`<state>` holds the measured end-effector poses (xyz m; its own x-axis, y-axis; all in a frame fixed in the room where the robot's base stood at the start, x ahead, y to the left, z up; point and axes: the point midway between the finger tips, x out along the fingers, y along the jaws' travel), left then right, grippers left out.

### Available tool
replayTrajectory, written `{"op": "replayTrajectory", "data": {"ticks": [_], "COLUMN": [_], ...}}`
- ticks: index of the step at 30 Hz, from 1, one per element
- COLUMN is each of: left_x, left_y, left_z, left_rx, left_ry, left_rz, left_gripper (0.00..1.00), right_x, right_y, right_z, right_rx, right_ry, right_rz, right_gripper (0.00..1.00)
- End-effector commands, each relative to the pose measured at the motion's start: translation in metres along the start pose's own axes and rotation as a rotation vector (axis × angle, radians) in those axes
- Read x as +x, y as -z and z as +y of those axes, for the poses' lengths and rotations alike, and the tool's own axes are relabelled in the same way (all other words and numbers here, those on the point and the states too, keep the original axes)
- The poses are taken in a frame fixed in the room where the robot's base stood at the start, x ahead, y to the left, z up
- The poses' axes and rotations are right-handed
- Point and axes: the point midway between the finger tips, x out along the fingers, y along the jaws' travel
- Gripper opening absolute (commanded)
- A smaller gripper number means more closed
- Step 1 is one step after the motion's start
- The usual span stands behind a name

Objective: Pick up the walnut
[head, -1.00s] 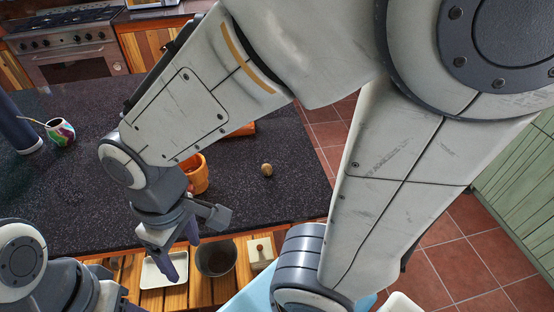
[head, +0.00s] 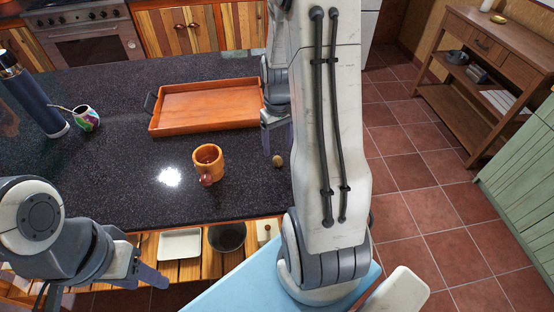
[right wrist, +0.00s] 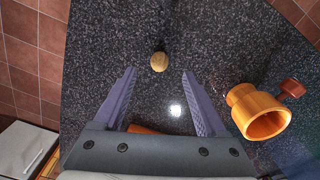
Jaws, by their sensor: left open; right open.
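The walnut (head: 278,161), small, round and brown, rests on the dark speckled counter near its right end. In the right wrist view the walnut (right wrist: 159,61) lies just beyond the fingertips, about midway between them and touching neither. My right gripper (head: 277,143) is open and empty, pointing down toward the walnut; its open purple fingers also show in the right wrist view (right wrist: 159,76). My left gripper (head: 147,279) is open and empty at the lower left, off the counter's front edge.
An orange cup (head: 207,158) stands left of the walnut, and an orange tray (head: 205,127) lies behind. A patterned gourd (head: 86,117) and dark flask (head: 38,105) are at the left. A white dish (head: 180,245) and dark pot (head: 227,237) sit on the wooden shelf.

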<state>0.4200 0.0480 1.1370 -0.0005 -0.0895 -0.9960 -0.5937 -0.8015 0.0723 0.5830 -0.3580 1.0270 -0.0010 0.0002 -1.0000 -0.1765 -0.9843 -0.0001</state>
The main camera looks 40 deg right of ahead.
Motion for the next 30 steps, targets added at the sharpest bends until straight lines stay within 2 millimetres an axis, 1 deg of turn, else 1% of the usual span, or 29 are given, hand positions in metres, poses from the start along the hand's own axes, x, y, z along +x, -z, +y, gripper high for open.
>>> {"op": "replayTrajectory", "data": {"ticks": [1,5,8,12,15,18,26,27,29,30], "left_x": [-0.001,-0.003,-0.007,-0.015,-0.017,-0.018,-0.017,-0.017,-0.017,-0.017], "left_y": [0.000,0.000,0.000,0.001,0.001,0.001,0.001,0.001,0.001,0.001], "left_z": [0.000,0.000,0.001,0.001,0.001,0.001,0.001,0.001,0.001,0.001], "left_rx": [0.000,0.000,0.000,-0.001,-0.001,-0.001,-0.001,-0.001,-0.001,-0.001], "left_ry": [0.000,0.000,0.000,0.000,0.000,0.000,0.000,0.000,0.000,0.000], "left_rz": [0.000,0.000,0.000,0.000,0.000,0.000,0.000,0.000,0.000,0.000], "left_gripper": [0.50,0.50,0.50,0.50,0.50,0.50,0.50,0.50,0.50,0.50], "right_x": [0.006,0.013,0.022,0.040,0.054,0.062,0.064,0.064,0.064,0.064], "right_y": [-0.001,0.000,0.000,0.002,0.002,0.003,0.003,0.003,0.003,0.003], "right_z": [-0.001,-0.001,-0.001,0.000,0.000,0.000,0.000,0.000,0.000,0.000], "right_rx": [0.000,0.000,0.000,-0.001,-0.001,0.000,0.000,0.000,0.000,0.000], "right_ry": [0.001,0.001,0.002,0.002,0.002,0.001,0.000,0.000,0.000,0.000], "right_rz": [-0.003,-0.002,-0.004,-0.005,-0.004,-0.001,0.001,0.001,0.001,0.001], "right_gripper": [0.74,0.74,0.74,0.74,0.74,0.74,0.74,0.59,0.36,0.20]}}
